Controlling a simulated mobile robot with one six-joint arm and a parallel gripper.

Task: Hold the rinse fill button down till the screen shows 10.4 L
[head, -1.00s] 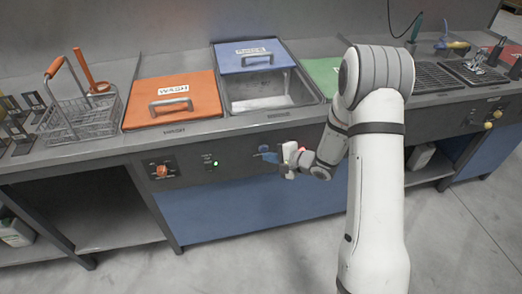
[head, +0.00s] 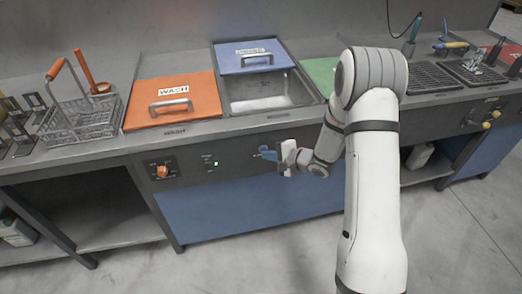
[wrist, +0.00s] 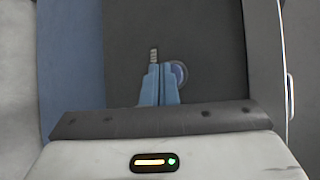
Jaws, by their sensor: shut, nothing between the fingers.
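My gripper (head: 263,151) has blue fingers and is at the dark front panel below the rinse basin. The fingers are shut together with nothing between them, as the wrist view (wrist: 160,70) also shows. In the wrist view a round button (wrist: 180,74) with a bluish-purple ring sits just right of the fingertips, partly covered by them. I cannot tell whether they touch or press it. In the head view my gripper hides this button. The rinse basin (head: 240,106) is partly uncovered, its blue lid (head: 252,56) set toward the back. No screen reading is legible.
An orange WASH lid (head: 172,98) with a handle covers the basin to the left. A wire basket (head: 82,118) stands at left. Floor in front is clear.

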